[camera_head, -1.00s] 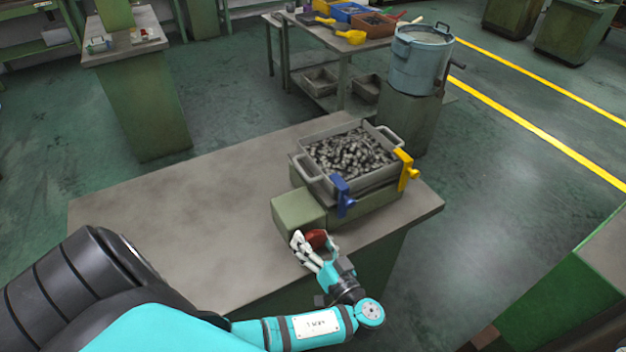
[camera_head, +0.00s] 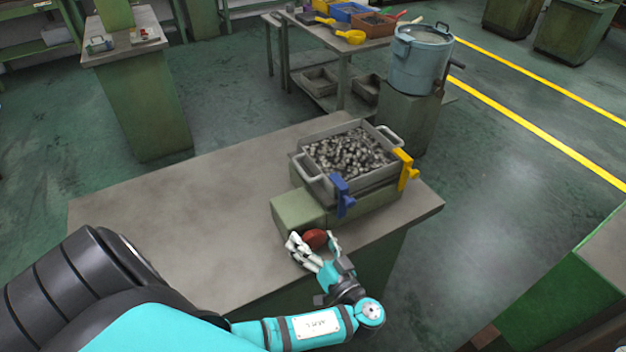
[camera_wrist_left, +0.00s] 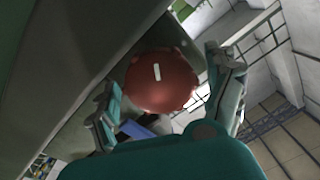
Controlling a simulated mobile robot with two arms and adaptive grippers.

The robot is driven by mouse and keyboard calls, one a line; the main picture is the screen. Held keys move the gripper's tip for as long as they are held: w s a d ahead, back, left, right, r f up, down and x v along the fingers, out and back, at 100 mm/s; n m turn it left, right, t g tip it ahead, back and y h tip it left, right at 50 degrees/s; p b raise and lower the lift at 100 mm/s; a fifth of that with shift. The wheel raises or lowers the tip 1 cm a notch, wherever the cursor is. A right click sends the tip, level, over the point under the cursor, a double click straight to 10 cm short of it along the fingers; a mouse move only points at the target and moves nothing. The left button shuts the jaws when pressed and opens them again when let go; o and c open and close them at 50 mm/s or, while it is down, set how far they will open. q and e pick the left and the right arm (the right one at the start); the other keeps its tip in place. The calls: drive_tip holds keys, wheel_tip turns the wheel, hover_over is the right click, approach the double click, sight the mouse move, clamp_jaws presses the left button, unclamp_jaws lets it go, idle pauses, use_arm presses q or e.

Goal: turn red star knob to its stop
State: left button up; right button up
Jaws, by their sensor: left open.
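The red star knob (camera_head: 315,239) sits on the front of the green box (camera_head: 298,209) on the bench. In the left wrist view the knob (camera_wrist_left: 161,82) faces the camera, with a short white mark on its face standing nearly upright. My left gripper (camera_head: 314,245) is open with its fingers on either side of the knob. My right gripper is in neither view.
A grey tray of small metal parts (camera_head: 348,153) stands on the green base, with a blue clamp (camera_head: 342,195) and a yellow clamp (camera_head: 405,170) at its front. The bench top (camera_head: 190,215) left of the box is clear.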

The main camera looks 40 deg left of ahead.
use_arm(q)
drive_tip(key=shift+d, duration=0.1)
drive_tip(key=v, duration=1.1)
drive_tip(key=shift+s+d, duration=0.2)
drive_tip(key=shift+d, duration=0.15)
